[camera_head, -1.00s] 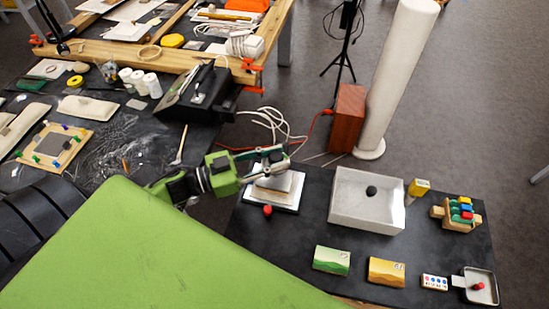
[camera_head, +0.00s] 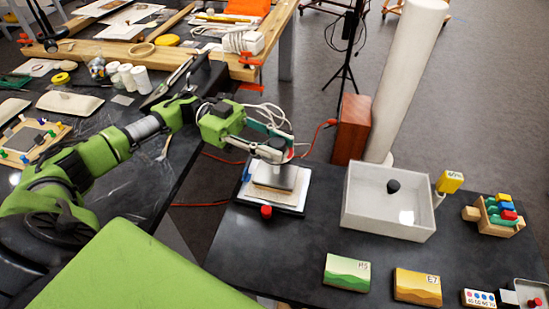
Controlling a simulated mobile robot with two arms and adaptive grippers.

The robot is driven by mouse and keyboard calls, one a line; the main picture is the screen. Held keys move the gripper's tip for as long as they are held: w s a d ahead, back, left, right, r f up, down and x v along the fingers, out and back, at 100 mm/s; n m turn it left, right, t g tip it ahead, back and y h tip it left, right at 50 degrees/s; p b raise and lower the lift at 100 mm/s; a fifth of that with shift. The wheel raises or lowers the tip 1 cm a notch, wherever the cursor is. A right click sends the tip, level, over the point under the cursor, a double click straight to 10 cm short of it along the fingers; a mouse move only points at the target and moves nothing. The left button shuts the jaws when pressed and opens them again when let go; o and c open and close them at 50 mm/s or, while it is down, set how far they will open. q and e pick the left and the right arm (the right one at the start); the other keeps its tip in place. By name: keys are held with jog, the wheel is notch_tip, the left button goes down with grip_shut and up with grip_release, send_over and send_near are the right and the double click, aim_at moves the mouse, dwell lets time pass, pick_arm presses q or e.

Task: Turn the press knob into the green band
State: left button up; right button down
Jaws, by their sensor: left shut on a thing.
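The press (camera_head: 276,184) stands at the left of the near dark table, with pale layers under a grey plate on a white base. A red ball-shaped part (camera_head: 266,211) sits at the front of its base. My left gripper (camera_head: 281,153) reaches in from the left over the press top. It is shut on the dark grey knob (camera_head: 277,145) above the plate. The fingers partly cover the knob, and I cannot make out a green band or a pointer on it. My right gripper is not in view.
A white open tray (camera_head: 415,229) with a dark round piece (camera_head: 393,186) is right of the press. A green card (camera_head: 347,272) and a yellow card (camera_head: 418,287) lie in front. A wooden rack (camera_head: 494,214) holds coloured pieces. A red cable (camera_head: 215,158) runs behind.

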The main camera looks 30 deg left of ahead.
pick_arm(q)
jog(key=shift+d+f+m+g+y+b, duration=0.1)
jog(key=shift+f+m+g+y+b, duration=0.05)
jog(key=shift+m+g+b, duration=0.8)
jog(key=shift+f+m+g+y+b, duration=0.15)
jog(key=shift+m+g+b, duration=0.4)
jog(key=shift+g, duration=0.7)
jog(key=shift+s, duration=0.1)
jog(key=o, duration=0.9)
jog(key=shift+o, duration=1.1)
jog(key=shift+d+r, duration=0.2)
jog(key=v, duration=0.7)
jog(key=shift+w+a, duration=0.25)
jog(key=shift+a, duration=0.05)
